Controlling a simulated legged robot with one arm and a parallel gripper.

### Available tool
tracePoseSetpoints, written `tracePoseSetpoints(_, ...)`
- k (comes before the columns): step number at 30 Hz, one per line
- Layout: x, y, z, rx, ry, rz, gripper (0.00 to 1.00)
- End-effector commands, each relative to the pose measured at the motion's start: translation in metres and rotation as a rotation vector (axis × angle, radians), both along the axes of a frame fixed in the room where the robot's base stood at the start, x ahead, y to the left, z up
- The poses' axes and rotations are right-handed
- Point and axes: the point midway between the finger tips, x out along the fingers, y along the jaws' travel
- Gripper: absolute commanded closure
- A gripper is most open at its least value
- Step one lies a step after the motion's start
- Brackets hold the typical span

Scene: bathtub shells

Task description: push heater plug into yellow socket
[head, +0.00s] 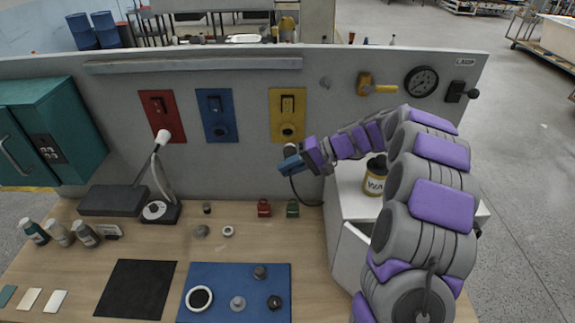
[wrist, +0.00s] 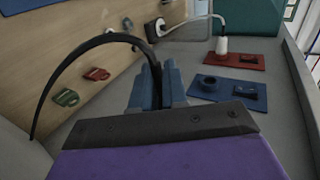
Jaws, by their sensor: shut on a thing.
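The yellow socket (head: 287,115) is a yellow plate on the upright grey panel, with a switch above a round dark outlet (head: 287,131). My gripper (head: 288,164) is just below the plate, its blue fingers pointing left in the head view. In the wrist view the fingers (wrist: 157,85) are closed around a dark piece, the heater plug (wrist: 152,62), which is mostly hidden between them. Its black cable (wrist: 82,52) arcs from the fingers to the left. The plug is apart from the outlet. The yellow plate does not show in the wrist view.
A blue socket (head: 216,116) with an empty outlet and a red socket (head: 161,115) holding a white plug (head: 163,137) are on the panel to the left. A red (head: 264,208) and a green part (head: 292,208) stand on the bench below. A white cabinet (head: 349,235) stands right.

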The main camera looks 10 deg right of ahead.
Motion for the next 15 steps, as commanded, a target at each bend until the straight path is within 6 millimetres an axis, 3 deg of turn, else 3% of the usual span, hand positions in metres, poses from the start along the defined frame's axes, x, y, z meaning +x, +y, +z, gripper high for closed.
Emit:
tracePoseSetpoints(8,0.002,0.009,0.0,-0.007,-0.001,0.001,1.0)
tracePoseSetpoints(15,0.018,0.002,0.001,-0.004,0.0,0.0,1.0)
